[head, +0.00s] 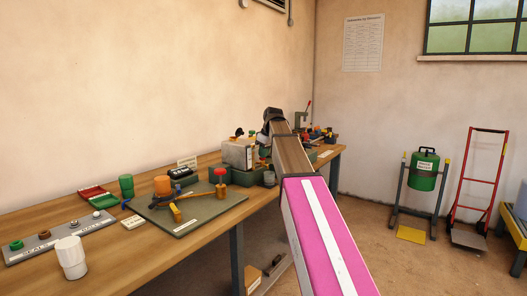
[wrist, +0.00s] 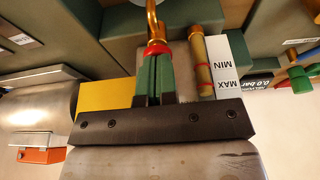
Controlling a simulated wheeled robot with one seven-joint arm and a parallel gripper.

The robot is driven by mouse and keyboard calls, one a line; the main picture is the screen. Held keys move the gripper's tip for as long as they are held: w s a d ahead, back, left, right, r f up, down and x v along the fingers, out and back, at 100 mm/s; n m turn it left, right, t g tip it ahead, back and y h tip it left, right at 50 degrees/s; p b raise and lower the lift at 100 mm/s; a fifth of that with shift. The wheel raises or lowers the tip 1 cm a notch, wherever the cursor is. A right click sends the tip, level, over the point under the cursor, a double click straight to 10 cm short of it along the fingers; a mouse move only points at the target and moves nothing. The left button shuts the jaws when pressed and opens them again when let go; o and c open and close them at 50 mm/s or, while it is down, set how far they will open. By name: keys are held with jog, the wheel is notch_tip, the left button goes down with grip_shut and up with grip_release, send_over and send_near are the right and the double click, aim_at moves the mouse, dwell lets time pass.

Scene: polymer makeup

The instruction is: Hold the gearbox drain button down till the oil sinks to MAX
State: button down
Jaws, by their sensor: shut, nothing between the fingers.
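In the wrist view my gripper (wrist: 156,52) has its green fingers shut together, with nothing between them. A red round piece, perhaps the drain button, shows at the fingertips with a copper pipe (wrist: 152,18) beyond it. I cannot tell whether the fingertips touch or press it. Beside the fingers is an amber sight tube (wrist: 200,62) with a white MIN/MAX label (wrist: 224,62), MAX on the side nearer my gripper. The amber runs along the tube past both words; the exact oil level is unclear. In the head view my arm hides the fingers.
In the wrist view a yellow panel (wrist: 100,97) lies left of the fingers. In the head view the wooden bench (head: 105,262) holds tools and a grey mat (head: 205,212). A red hand truck (head: 482,185) stands at right.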

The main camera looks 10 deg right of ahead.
jog(key=shift+f, duration=0.45)
jog(key=shift+s+f, duration=0.15)
jog(key=shift+s, duration=0.05)
dwell(0.7)
jog(key=shift+w+r, duration=0.1)
jog(key=shift+r, duration=0.2)
notch_tip(320, 180, up, 4)
jog(key=shift+r, duration=0.25)
jog(key=v, duration=0.9)
jog(key=shift+r, duration=0.25)
jog(key=shift+d, duration=0.1)
jog(key=shift+r, duration=0.1)
